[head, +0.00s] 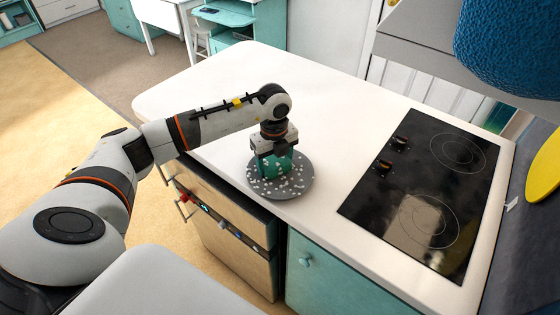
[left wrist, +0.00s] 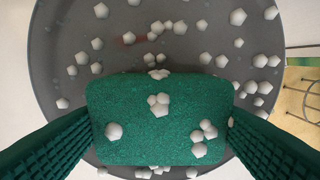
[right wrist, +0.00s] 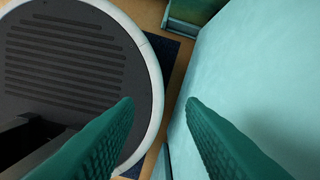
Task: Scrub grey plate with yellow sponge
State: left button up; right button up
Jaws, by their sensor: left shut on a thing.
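The grey plate (head: 302,187) is round and lies flat near the front edge of the white counter. White bits are scattered over it. My left gripper (head: 274,160) points down over it, shut on a sponge. The sponge shows dark green, not yellow, in the left wrist view (left wrist: 135,140), between both fingers and over the plate (left wrist: 50,75). Several white bits appear on the sponge's upper face. Whether its underside touches the plate is hidden. My right gripper (right wrist: 160,102) is open and empty, beside a teal panel.
A black cooktop (head: 420,190) with two knobs is set in the counter (head: 220,80) right of the plate. The counter behind the plate is clear. A teal cabinet (head: 340,280) stands below. A blue object (head: 510,45) fills the upper right corner.

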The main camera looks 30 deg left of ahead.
aim_at(273, 180)
pick_arm(q)
jog(key=shift+s+a+p, duration=0.1)
jog(key=shift+s+p, duration=0.25)
jog(key=shift+s, duration=0.7)
jog(key=shift+s+d+p, duration=0.35)
jog(key=shift+s+d, duration=0.25)
jog(key=shift+d, duration=0.25)
jog(key=shift+w+r+p, duration=0.1)
jog(key=shift+r+p, duration=2.3)
jog(key=shift+r, duration=1.2)
